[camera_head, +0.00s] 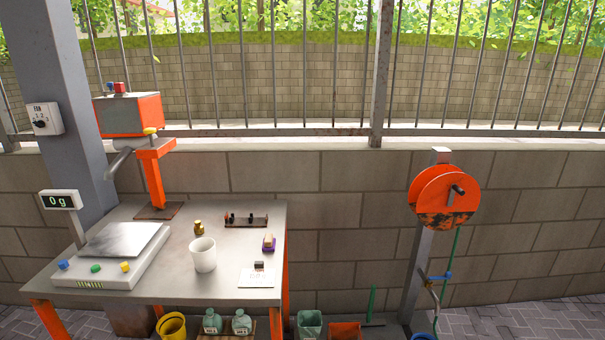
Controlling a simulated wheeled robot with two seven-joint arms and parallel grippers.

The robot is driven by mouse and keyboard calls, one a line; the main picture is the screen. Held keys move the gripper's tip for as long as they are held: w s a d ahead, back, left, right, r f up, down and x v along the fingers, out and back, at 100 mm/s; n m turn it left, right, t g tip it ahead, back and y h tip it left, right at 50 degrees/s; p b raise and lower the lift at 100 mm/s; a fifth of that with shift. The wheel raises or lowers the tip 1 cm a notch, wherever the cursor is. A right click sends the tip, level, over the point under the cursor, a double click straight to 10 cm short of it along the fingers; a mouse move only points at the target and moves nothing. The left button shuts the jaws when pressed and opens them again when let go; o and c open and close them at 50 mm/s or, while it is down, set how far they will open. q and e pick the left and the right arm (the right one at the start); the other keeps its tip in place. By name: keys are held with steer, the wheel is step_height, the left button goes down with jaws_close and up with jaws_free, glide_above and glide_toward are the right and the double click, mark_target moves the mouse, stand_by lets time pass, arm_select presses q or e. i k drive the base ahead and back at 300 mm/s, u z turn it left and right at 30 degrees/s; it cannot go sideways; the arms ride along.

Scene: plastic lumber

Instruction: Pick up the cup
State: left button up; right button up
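A white cup (203,255) stands upright on the grey metal table (225,291), right of the scale. Nothing touches it that I can see. Neither of my grippers shows in the head view.
A scale (119,243) with a display reading 0 g (61,200) takes up the table's left side. A small brass object (199,228), a dark rack (246,221), a purple item (269,243) and a white card (257,278) lie around the cup. An orange-legged machine (130,115) stands behind.

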mark_target(204, 256)
steer(key=z, duration=0.45)
steer(key=k, duration=0.55)
steer(key=z, duration=0.95)
steer(key=i, duration=0.75)
steer(key=u, duration=0.8)
steer(key=i, duration=0.55)
steer(key=u, duration=0.6)
